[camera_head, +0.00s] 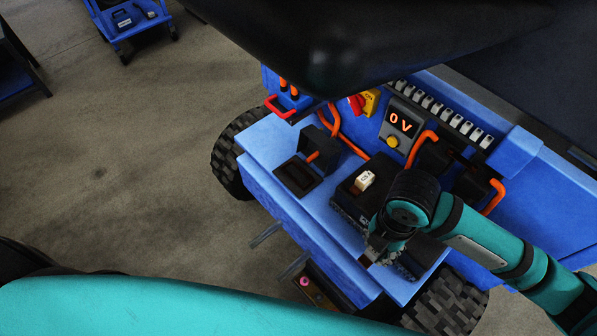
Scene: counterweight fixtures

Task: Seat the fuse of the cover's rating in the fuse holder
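A small cream fuse-like block (364,181) with an unreadable dark marking sits on top of a black ribbed box (347,198) on the blue vehicle's deck. To its left, a dark rectangular frame with a recess (297,177) lies in the deck, with a black block (322,146) standing behind it. I cannot tell for sure which is the fuse holder or cover, and no rating is legible. My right gripper (372,257) is low over the front right of the black box, partly hidden by its own wrist; its opening is unclear. My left gripper is not in view.
Orange cables (345,137) loop along the panel beside a red and yellow switch (364,103). An open box with a pink item (305,282) is below the deck edge. A blue cart (128,20) stands far left.

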